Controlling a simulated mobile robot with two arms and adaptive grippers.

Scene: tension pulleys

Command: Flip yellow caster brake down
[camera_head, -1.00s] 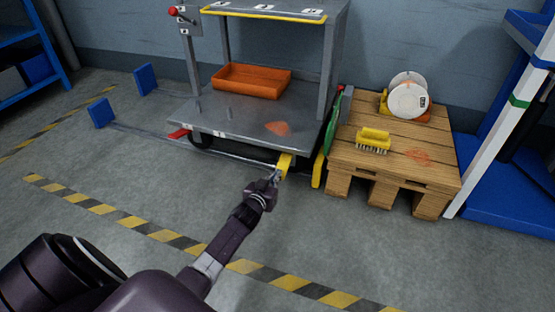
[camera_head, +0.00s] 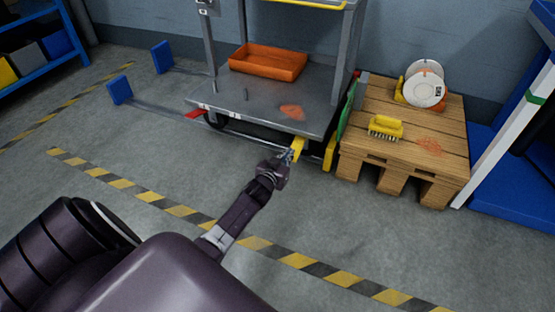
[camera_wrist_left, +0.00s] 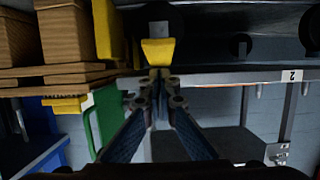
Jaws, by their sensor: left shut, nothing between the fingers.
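The yellow caster brake (camera_head: 298,148) is a small pedal at the front right lower corner of the grey cart (camera_head: 262,112). My left gripper (camera_head: 286,157) is shut and empty, with its tips right at the pedal. In the left wrist view the yellow pedal (camera_wrist_left: 158,52) sits just beyond the closed fingertips (camera_wrist_left: 158,78). I cannot tell whether they touch it. A red pedal (camera_head: 196,114) is at the cart's front left corner. My right gripper is not in view.
A wooden pallet stack (camera_head: 405,135) stands right of the cart, with a yellow brush (camera_head: 386,127) and white discs (camera_head: 424,88) on it. An orange tray (camera_head: 268,62) is on the cart's lower shelf. A yellow post (camera_head: 329,152) stands close right of the pedal. Floor in front is clear.

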